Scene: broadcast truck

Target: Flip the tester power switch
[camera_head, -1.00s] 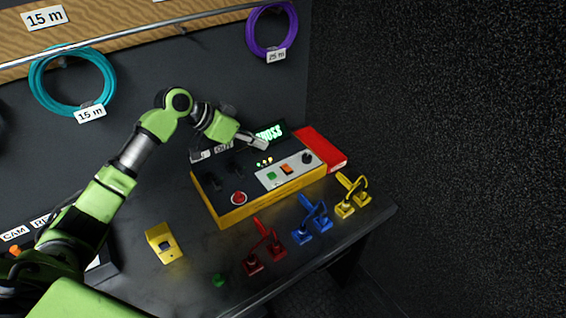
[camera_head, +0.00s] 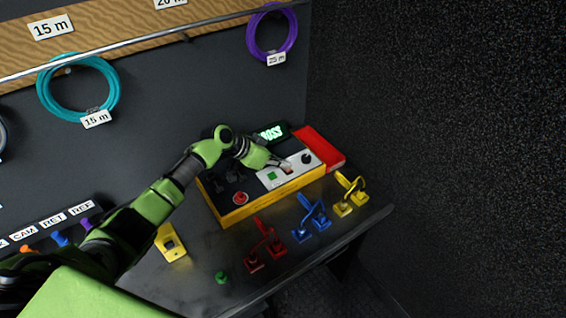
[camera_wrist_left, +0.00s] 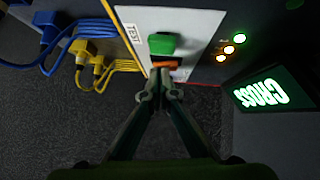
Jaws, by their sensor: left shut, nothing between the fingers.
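The tester (camera_head: 235,213) is a yellow-edged box on the bench. Its white panel (camera_head: 268,184) carries a green button (camera_head: 272,176), an orange switch (camera_head: 287,170) and a black knob (camera_head: 306,159). My left gripper (camera_head: 283,162) is shut and empty, its tips over the white panel at the orange switch. In the left wrist view, the shut fingertips (camera_wrist_left: 160,83) are right beside the orange switch (camera_wrist_left: 166,64) and partly hide it; the green button (camera_wrist_left: 163,43) is just beyond. I cannot tell whether the tips touch the switch. My right gripper is not in view.
A lit display (camera_head: 271,132) reading CROSS stands behind the panel, and a red box (camera_head: 320,147) lies beside the tester. Red (camera_head: 268,243), blue (camera_head: 314,212) and yellow (camera_head: 349,194) cable connectors line the front. A yellow block (camera_head: 170,243) and a green knob (camera_head: 221,277) sit front left.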

